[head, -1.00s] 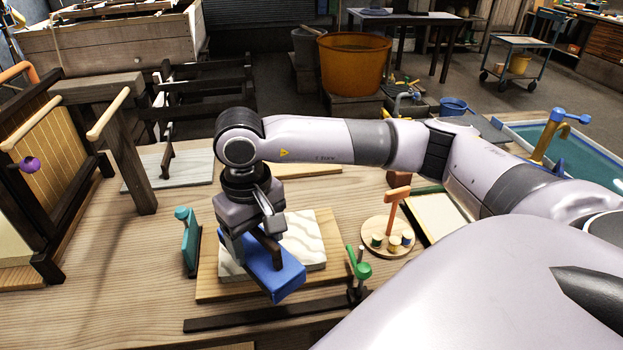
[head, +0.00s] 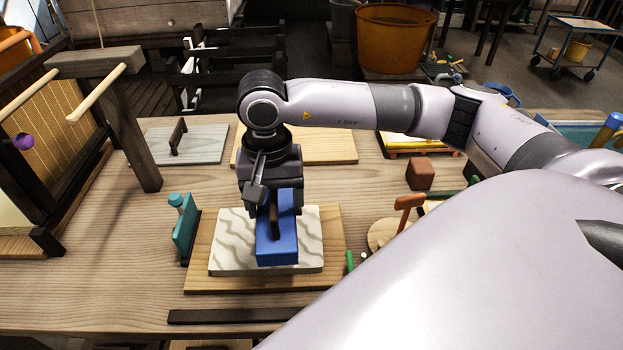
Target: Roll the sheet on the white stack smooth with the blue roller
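The white stack (head: 228,252) lies on a wooden board (head: 200,280) at the table's middle, with a grey wavy pattern across its top. I cannot tell the sheet apart from the top of the stack. The blue roller (head: 277,243) is over the middle of the stack, its long side running front to back. My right gripper (head: 272,205) is above the stack and shut on the roller's dark handle. It hides part of the stack's far edge. I cannot tell whether the roller touches the surface. My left gripper is out of view.
A teal tool on a stand (head: 184,230) is left of the board, and a dark bar (head: 225,316) lies in front. A round wooden holder (head: 382,236) is at right, partly hidden by my arm. A wooden frame (head: 128,140) stands at left.

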